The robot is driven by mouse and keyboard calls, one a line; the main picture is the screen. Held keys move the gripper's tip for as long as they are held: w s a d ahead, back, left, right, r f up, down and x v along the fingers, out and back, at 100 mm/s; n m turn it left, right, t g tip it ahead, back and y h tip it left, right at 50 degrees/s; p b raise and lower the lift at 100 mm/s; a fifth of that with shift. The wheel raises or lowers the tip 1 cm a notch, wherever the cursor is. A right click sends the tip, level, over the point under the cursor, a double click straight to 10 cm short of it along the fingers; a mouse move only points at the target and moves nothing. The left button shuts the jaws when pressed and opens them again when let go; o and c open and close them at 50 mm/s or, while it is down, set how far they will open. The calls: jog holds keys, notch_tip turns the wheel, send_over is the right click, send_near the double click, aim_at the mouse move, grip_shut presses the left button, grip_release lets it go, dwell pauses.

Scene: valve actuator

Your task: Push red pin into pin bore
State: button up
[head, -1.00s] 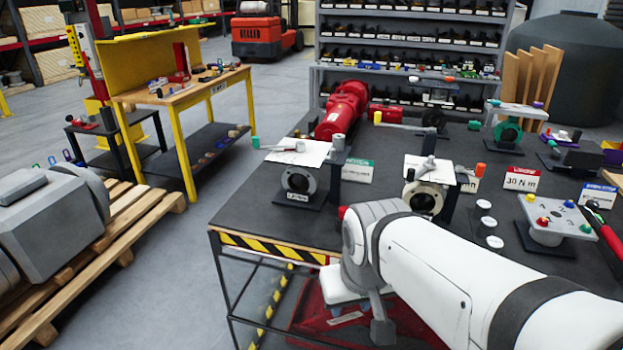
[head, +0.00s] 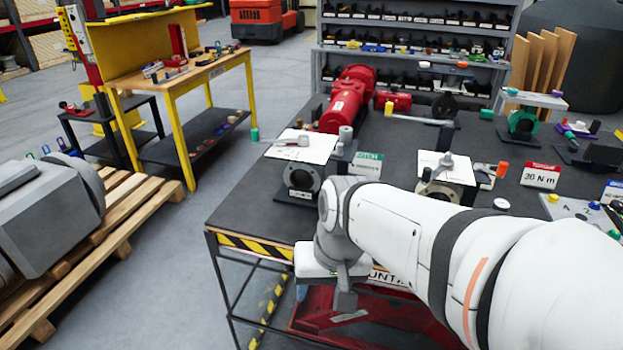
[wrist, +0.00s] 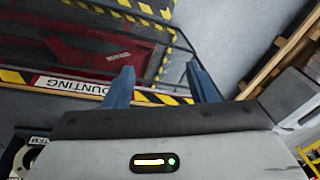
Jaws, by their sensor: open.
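My gripper (wrist: 163,80) is open, with two blue fingers apart and nothing between them in the wrist view. In the head view my gripper (head: 345,298) hangs over the front edge of the dark bench, beyond the striped border. I cannot make out a red pin for certain in either view now. I cannot tell which holds the pin bore.
The bench (head: 250,205) has a striped front edge and red motors (head: 345,100) at the back. A red frame (head: 400,318) lies below the front. A pallet (head: 130,215) with a grey machine stands left. The floor between pallet and bench is clear.

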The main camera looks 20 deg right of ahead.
jog(key=w+a+f+m+t+y+b, duration=0.1)
jog(key=w+f+m+y, duration=0.2)
jog(key=w+m+y, duration=0.3)
jog(key=w+f+m+t+y+b, duration=0.1)
jog(key=w+f+m+y+b, duration=0.15)
jog(key=m, duration=0.55)
jog(key=w+d+f+m+t+h, duration=0.1)
jog(key=w+d+m+t, duration=0.2)
jog(key=d, duration=0.4)
jog(key=w+d+f+m+t+h+b, duration=0.1)
jog(key=w+d+m+t, duration=0.3)
jog(key=d+m+t, duration=0.1)
jog(key=w+d+f+m+t+h, duration=0.1)
jog(key=w+d+f+m+t, duration=0.1)
jog(key=d+m+t, duration=0.3)
jog(key=shift+w+d+m+h, duration=0.1)
jog(key=shift+w+d+m, duration=0.2)
jog(key=shift+d+m, duration=0.25)
jog(key=shift+w+d+m+h, duration=0.1)
jog(key=shift+w+d+m, duration=0.15)
jog(key=shift+d+m, duration=0.3)
jog(key=shift+w+d+m+h, duration=0.1)
jog(key=shift+w+d+m, duration=0.25)
jog(key=shift+d, duration=0.35)
jog(key=p+x, duration=0.1)
jog(key=x, duration=0.6)
jog(key=shift+w+r, duration=0.1)
jog(key=shift+w, duration=0.1)
jog(key=shift+c, duration=0.2)
jog(key=c, duration=1.1)
